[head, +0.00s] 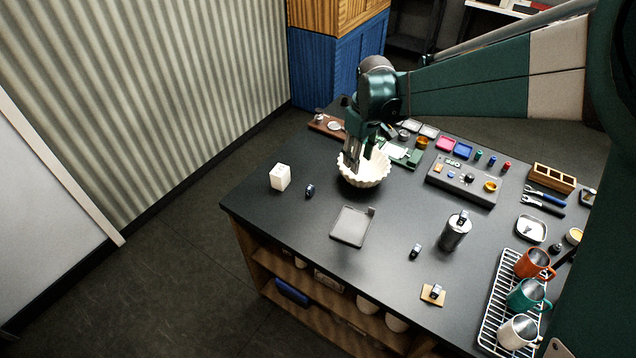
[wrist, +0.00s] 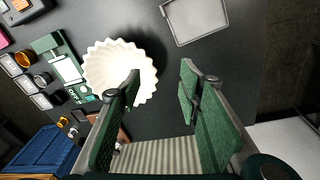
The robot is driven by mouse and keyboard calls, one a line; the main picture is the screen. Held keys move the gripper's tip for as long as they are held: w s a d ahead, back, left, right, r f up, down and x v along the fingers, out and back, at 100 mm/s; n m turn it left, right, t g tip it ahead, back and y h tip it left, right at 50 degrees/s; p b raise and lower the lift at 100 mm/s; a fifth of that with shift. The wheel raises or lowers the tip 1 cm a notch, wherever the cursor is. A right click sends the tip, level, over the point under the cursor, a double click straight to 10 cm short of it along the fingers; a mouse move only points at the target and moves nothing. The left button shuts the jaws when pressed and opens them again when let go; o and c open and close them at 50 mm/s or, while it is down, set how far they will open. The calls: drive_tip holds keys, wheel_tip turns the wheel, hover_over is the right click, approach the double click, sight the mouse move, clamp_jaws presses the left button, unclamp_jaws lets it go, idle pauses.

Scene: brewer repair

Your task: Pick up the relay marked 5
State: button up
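Several small dark, relay-like parts stand on the dark table in the head view. A bluish one (head: 310,190) is near the white cube, one (head: 415,251) is on the bare table, one (head: 436,291) is on a small wooden block and one (head: 463,217) is on a metal canister. I cannot read a 5 on any of them. My gripper (head: 356,152) is at the white fluted bowl (head: 364,172), overlapping its rear left rim. In the wrist view my gripper (wrist: 160,73) has its green fingers apart with nothing between them; the bowl (wrist: 108,72) is beside the left finger.
A white cube (head: 280,177) stands near the left edge. A grey tray (head: 350,226) lies front of the bowl. A grey device (head: 462,181), a metal canister (head: 455,234) and a mug rack (head: 490,322) occupy the right side. Bare tabletop lies between the tray and canister.

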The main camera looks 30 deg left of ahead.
sight(310, 187)
drive_tip(key=s+a+f+n, duration=0.1)
drive_tip(key=a+f, duration=0.3)
drive_tip(key=a, duration=0.1)
drive_tip(key=s+a+f+n, duration=0.1)
drive_tip(key=s+a+f, duration=0.1)
drive_tip(key=a, duration=0.3)
drive_tip(key=s+a+f+n+g, duration=0.1)
drive_tip(key=a+f, duration=0.4)
drive_tip(key=shift+s+a+f+n+h+p, duration=0.25)
drive_tip(key=shift+s+f+n+h+p, duration=0.05)
drive_tip(key=shift+s+h+p, duration=0.1)
drive_tip(key=shift+f, duration=1.3)
drive_tip(key=shift+f, duration=0.1)
drive_tip(key=shift+s+f+p, duration=0.1)
drive_tip(key=shift+f+p, duration=0.45)
drive_tip(key=shift+f, duration=1.95)
drive_tip(key=c, duration=0.9)
